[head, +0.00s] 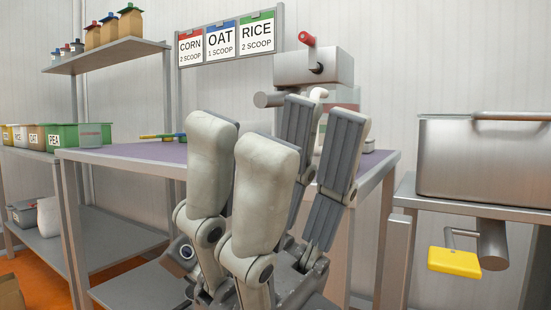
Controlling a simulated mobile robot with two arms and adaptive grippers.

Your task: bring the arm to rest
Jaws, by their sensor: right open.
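My right gripper (281,132) fills the lower middle of the head view, with its fingers pointing up. It has pale rounded segments on the left and dark grey ridged segments on the right. The fingers stand apart and nothing is seen held between them. It appears in front of the purple-topped table (117,153) and covers much of it. My left gripper does not show.
A metal machine (296,68) with a red knob stands behind my gripper, partly hidden. A steel basin (480,160) sits on the right counter, with a yellow piece (454,262) below. Shelves at left hold bags (131,23) and a green PEA bin (64,138).

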